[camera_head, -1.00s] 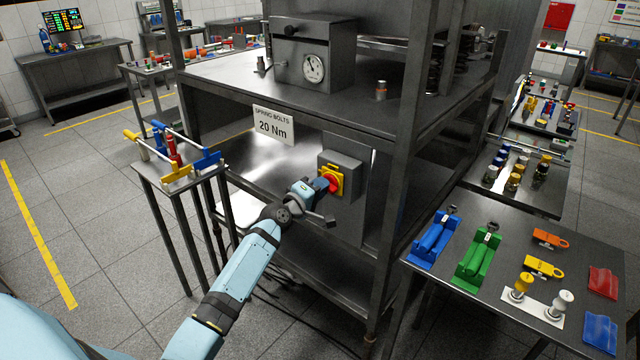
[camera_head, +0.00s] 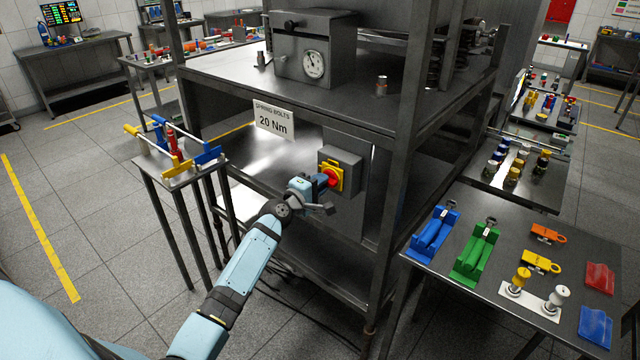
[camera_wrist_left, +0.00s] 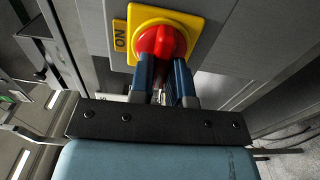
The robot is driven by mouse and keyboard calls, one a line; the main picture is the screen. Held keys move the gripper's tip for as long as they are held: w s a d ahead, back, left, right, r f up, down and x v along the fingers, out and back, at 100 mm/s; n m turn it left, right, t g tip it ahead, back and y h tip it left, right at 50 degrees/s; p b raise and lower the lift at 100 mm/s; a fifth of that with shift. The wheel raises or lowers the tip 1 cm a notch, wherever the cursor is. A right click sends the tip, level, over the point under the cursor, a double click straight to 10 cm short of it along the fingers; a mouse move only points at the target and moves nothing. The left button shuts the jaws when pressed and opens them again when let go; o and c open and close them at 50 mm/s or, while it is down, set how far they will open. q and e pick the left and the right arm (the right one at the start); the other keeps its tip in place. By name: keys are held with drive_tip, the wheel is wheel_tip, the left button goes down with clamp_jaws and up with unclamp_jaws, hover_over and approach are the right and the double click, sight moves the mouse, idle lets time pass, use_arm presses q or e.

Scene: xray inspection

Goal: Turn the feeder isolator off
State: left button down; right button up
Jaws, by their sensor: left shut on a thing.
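The feeder isolator is a grey box (camera_head: 346,164) on the front panel of the steel frame. It has a yellow plate (camera_head: 336,187) with a red rotary knob (camera_head: 331,177). My left gripper (camera_head: 321,181) is at the knob. In the left wrist view the red knob (camera_wrist_left: 161,42) sits at the ends of the fingers of my left gripper (camera_wrist_left: 162,65), which is shut on it. The yellow plate (camera_wrist_left: 186,22) carries the word ON at the left of the knob there. The far sides of the fingertips are partly hidden. My right gripper is not in view.
A sign reading "SPRING BOLTS 20 Nm" (camera_head: 273,120) hangs left of the box. A small stand (camera_head: 178,181) with coloured tools is at the left. A table (camera_head: 420,262) with blue and green holders, tags and posts stands at the right. A frame post (camera_head: 400,190) rises right of the box.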

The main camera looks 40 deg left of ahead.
use_arm(q)
drive_tip(key=c, duration=1.1)
unclamp_jaws()
drive_tip(key=s, duration=0.4)
drive_tip(key=s+b, duration=0.1)
drive_tip(key=s, duration=0.4)
drive_tip(key=s+a, duration=0.1)
drive_tip(key=s, duration=0.3)
drive_tip(key=shift+s+a+b, duration=0.1)
drive_tip(key=shift+s+b, duration=0.2)
drive_tip(key=shift+s, duration=0.1)
